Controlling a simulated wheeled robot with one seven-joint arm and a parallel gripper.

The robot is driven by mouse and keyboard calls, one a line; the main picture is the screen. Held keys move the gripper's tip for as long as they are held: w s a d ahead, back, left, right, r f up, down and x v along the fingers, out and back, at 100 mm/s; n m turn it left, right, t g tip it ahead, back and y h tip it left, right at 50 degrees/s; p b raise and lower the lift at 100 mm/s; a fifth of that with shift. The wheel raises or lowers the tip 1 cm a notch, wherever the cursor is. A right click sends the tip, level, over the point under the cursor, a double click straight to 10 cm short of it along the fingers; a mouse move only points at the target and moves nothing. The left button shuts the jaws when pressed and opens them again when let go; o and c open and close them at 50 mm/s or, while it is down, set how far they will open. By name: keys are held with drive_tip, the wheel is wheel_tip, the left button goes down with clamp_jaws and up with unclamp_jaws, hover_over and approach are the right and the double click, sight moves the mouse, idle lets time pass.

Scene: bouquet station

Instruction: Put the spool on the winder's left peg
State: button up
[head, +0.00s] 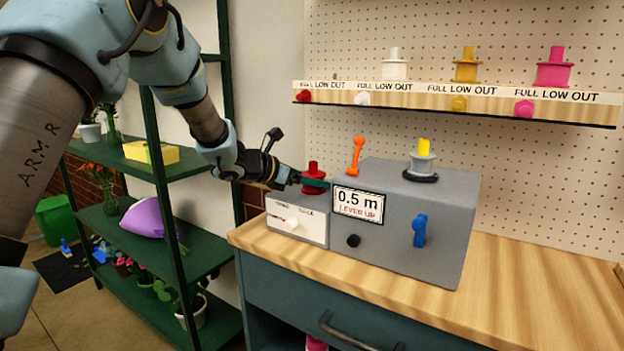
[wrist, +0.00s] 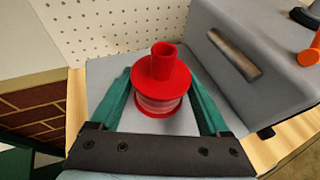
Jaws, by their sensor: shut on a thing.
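The red spool (head: 313,170) is between the green fingers of my gripper (head: 314,183), over the low left part of the grey winder (head: 448,230). In the wrist view the spool (wrist: 160,72) stands about upright, its hub up, with a finger on each side. My gripper (wrist: 159,92) is shut on it. The left peg is hidden; I cannot tell whether the spool is around it or resting on the surface. An orange lever (head: 356,155) stands up on the winder.
A wall shelf (head: 455,102) above holds white (head: 395,68), yellow (head: 466,68) and pink (head: 553,72) spools. The winder's sign (head: 359,205) reads "0.5 m, LEVER UP". A blue knob (head: 419,230) is on its front. The wooden bench (head: 540,285) is clear at right.

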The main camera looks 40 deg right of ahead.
drive_tip(key=o, duration=1.3)
drive_tip(key=shift+c, duration=0.2)
drive_tip(key=b+v, duration=0.4)
drive_tip(key=v, duration=0.8)
